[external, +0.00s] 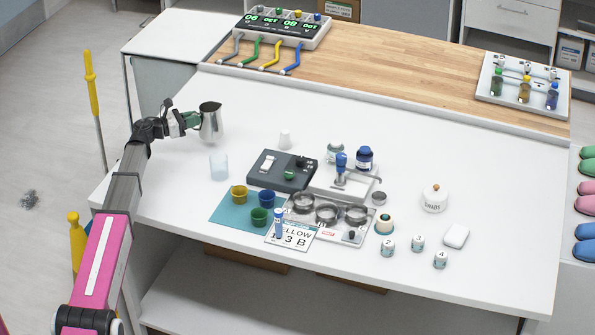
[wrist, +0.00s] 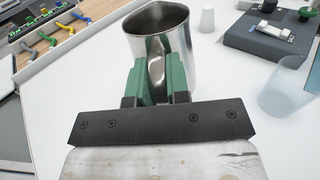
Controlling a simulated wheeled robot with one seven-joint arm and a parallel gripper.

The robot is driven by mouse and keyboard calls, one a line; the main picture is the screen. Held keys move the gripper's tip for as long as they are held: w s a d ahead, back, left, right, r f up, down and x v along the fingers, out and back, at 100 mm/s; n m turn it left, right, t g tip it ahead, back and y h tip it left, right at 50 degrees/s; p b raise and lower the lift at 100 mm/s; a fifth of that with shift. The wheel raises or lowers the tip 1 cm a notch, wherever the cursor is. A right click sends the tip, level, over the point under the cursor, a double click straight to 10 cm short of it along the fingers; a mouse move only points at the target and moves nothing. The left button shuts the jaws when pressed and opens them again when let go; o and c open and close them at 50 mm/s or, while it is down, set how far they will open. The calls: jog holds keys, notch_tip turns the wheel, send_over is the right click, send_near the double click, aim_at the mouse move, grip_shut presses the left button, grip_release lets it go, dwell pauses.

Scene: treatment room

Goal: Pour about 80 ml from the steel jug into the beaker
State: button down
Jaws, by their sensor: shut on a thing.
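The steel jug (external: 211,121) is at the left of the white table in the external view, and it also shows in the wrist view (wrist: 172,45). It looks upright and seems to be held above the table. My gripper (external: 190,120) is shut on its handle, and its green fingers show on both sides of the handle in the wrist view (wrist: 158,84). The beaker (external: 219,167), clear and pale, stands on the table below the jug and slightly to its right. It shows at the right edge of the wrist view (wrist: 283,95). I cannot see what the jug holds.
A small white cup (external: 285,140) and a dark grey device (external: 283,171) stand right of the beaker. Yellow, blue and green cups sit on a teal mat (external: 228,212) in front.

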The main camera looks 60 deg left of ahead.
jog(key=s+d+f+m+g+h, duration=0.1)
jog(key=s+d+m+h, duration=0.1)
jog(key=s+h, duration=0.1)
jog(key=s+d+f+m+g+h, duration=0.1)
jog(key=s+d+m+h, duration=0.1)
jog(key=s, duration=0.4)
jog(key=s+d+f+m+g+h, duration=0.1)
jog(key=s+d+m+h, duration=0.1)
jog(key=s+m+h, duration=0.1)
jog(key=shift+s+h, duration=0.75)
jog(key=shift+h, duration=0.25)
jog(key=shift+r, duration=0.1)
jog(key=w+d+r+g+y+p, duration=0.1)
jog(key=w+d+r+g+y, duration=0.4)
jog(key=g, duration=0.5)
jog(key=shift+w+d+r+y, duration=0.25)
jog(key=shift+w+r+y, duration=0.65)
jog(key=shift+w+r, duration=0.65)
jog(key=shift+r, duration=0.25)
jog(key=shift+w+d+r+g+y+p, duration=0.6)
jog(key=shift+g+y+p, duration=0.2)
jog(key=shift+g+p, duration=0.3)
jog(key=shift+w+d+r+g+y+p, duration=0.3)
jog(key=shift+w+d+p, duration=0.1)
jog(key=shift+w+p, duration=0.25)
dwell(0.6)
